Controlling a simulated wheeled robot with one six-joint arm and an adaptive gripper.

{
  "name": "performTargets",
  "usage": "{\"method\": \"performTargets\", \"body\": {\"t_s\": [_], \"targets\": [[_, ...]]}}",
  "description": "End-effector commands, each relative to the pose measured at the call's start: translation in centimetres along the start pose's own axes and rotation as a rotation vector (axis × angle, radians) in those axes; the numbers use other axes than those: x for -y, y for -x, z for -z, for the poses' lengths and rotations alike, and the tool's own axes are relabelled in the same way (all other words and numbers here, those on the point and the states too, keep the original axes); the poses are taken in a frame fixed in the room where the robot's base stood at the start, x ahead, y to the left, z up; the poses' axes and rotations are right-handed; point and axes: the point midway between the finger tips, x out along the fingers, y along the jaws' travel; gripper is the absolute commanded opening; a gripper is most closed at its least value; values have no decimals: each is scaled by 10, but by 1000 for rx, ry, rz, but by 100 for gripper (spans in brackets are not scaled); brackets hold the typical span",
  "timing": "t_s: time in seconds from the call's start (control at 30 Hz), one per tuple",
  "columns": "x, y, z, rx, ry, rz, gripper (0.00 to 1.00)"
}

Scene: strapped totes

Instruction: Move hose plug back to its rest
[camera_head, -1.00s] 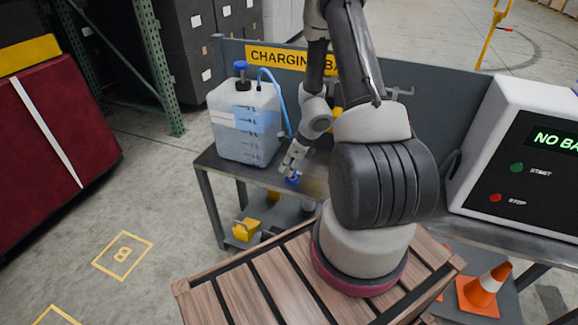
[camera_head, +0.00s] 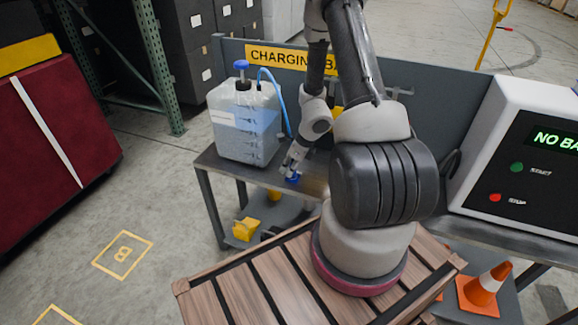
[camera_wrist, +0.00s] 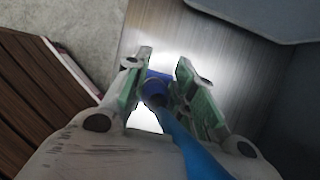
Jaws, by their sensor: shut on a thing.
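The blue hose plug (camera_wrist: 157,84) is between the two green-padded fingers of my gripper (camera_wrist: 160,82) in the wrist view. My gripper is shut on it. The blue hose (camera_wrist: 195,150) runs from the plug toward the bottom of the wrist view. In the head view the plug (camera_head: 292,179) shows at the tip of my gripper (camera_head: 290,172), by the front edge of the grey bench (camera_head: 228,171). The translucent jug (camera_head: 243,148) with a blue cap stands on the bench to the left, with the hose rising from its top. I cannot make out the plug's rest.
The charger box (camera_head: 525,150) with a green display stands at the right of the bench. A grey back panel (camera_head: 440,100) rises behind. A slatted wooden crate top (camera_head: 240,295) is in front.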

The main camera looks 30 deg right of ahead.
Motion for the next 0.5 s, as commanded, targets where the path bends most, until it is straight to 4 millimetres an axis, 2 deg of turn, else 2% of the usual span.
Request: {"method": "performTargets", "body": {"t_s": [0.27, 0.3, 0.4, 0.5], "targets": [[0, -5, 2, 0, 0, 0, 1], [0, -5, 2, 0, 0, 0, 31], [0, -5, 2, 0, 0, 0, 49], [0, -5, 2, 0, 0, 0, 51]]}}
